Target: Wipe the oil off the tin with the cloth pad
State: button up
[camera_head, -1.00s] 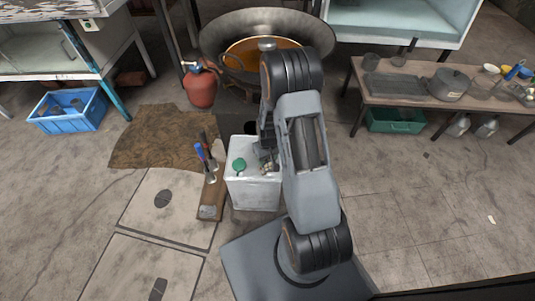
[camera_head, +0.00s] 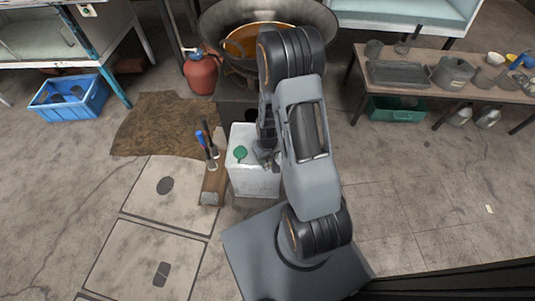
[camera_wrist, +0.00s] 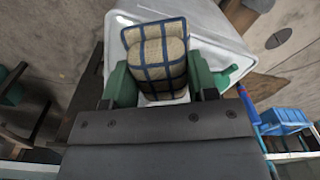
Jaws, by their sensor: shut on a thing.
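The tin (camera_head: 252,180) is a pale, square can with a green cap (camera_head: 240,153) on its top. It stands on the floor in front of the stove. My gripper (camera_head: 264,146) is over the right part of its top. In the wrist view, my gripper (camera_wrist: 160,84) is shut on the cloth pad (camera_wrist: 158,58), a beige bundle with blue bands, between two green fingertips. The tin's top (camera_wrist: 215,22) lies behind the pad. I cannot tell whether the pad touches it. No oil can be made out; the pad and arm hide part of the top.
A wooden block (camera_head: 212,186) with upright tools stands close left of the tin. A wok of orange liquid (camera_head: 245,42) is behind, with a red gas bottle (camera_head: 201,73) beside it. A low bench (camera_head: 440,85) with pots is at right. Floor at front left is clear.

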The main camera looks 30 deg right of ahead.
jog(key=shift+w, duration=0.1)
jog(key=shift+w+d+r+b, duration=0.1)
jog(key=shift+w+d, duration=0.5)
jog(key=shift+w, duration=0.45)
jog(key=shift+w+d+r+b, duration=0.15)
jog(key=shift+w+d, duration=0.5)
jog(key=shift+w, duration=0.4)
jog(key=shift+w+d+f+b, duration=0.1)
jog(key=shift+w+d, duration=0.5)
jog(key=shift+w, duration=0.45)
jog(key=shift+w+d+r, duration=0.1)
jog(key=shift+w+r, duration=0.05)
jog(key=shift+w, duration=0.05)
jog(key=shift+w, duration=0.1)
